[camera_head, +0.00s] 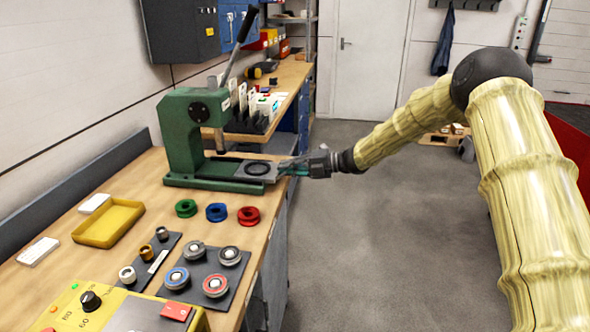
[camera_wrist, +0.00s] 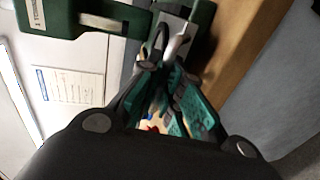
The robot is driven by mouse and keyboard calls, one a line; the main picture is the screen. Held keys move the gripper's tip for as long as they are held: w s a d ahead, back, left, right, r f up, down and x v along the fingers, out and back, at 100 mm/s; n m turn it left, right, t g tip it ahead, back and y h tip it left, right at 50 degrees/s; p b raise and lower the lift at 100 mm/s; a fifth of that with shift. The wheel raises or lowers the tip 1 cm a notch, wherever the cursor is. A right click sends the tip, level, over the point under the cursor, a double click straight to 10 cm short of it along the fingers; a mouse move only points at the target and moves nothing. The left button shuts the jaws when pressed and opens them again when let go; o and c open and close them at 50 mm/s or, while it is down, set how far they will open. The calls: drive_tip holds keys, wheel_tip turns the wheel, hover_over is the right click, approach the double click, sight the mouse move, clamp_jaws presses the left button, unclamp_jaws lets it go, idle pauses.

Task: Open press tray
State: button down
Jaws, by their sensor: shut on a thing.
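The green arbor press (camera_head: 182,130) stands on the workbench, its black lever raised up and to the right. Its grey press tray (camera_head: 256,169) with a dark ring lies on the press base and reaches toward the bench's right edge. My gripper (camera_head: 296,165) comes in from the right at the tray's outer end. In the wrist view my gripper (camera_wrist: 165,65) is shut on the tray's handle (camera_wrist: 176,48). The fingers hide part of the handle. The green press also fills the upper part of the wrist view (camera_wrist: 120,18).
Green (camera_head: 186,208), blue (camera_head: 216,212) and red (camera_head: 248,215) rings lie in front of the press. A yellow tray (camera_head: 108,222) and dark mats with round parts (camera_head: 207,272) are nearer. A yellow control box (camera_head: 120,310) is at the front. The floor right of the bench is clear.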

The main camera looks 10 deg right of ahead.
drive_tip(key=c, duration=1.9)
unclamp_jaws()
drive_tip(key=shift+o, duration=0.2)
drive_tip(key=v, duration=1.2)
drive_tip(key=shift+f, duration=0.1)
